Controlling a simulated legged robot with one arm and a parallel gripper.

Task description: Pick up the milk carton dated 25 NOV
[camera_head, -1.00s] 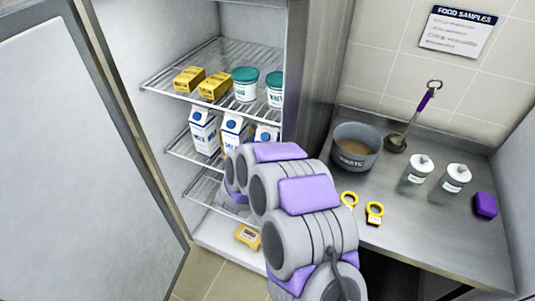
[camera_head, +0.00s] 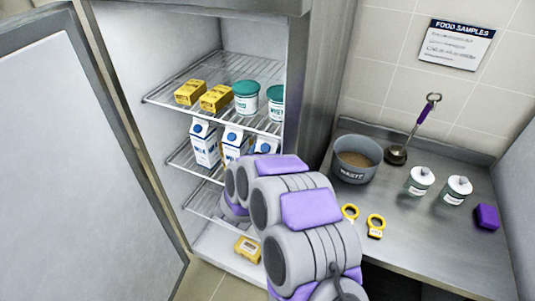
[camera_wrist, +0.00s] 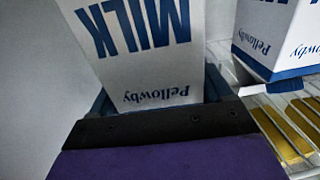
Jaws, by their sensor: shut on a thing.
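Three white and blue milk cartons stand side by side on the middle fridge shelf in the head view: a left one (camera_head: 204,147), a middle one (camera_head: 233,142) and a right one (camera_head: 266,146), partly hidden by my arm. In the wrist view my gripper (camera_wrist: 156,92) is shut on a milk carton (camera_wrist: 150,62), whose lettering "MILK" and "Pellowby" appears upside down. Another carton (camera_wrist: 284,40) stands to its right, apart from it. My gripper is hidden behind my arm in the head view. No date is readable, and I cannot tell which carton is held.
The fridge door (camera_head: 85,160) stands open at left. Yellow boxes (camera_head: 190,92) and green-lidded tubs (camera_head: 246,97) sit on the shelf above. A yellow box (camera_head: 248,249) lies at the fridge bottom. The counter at right holds a grey waste pot (camera_head: 355,165).

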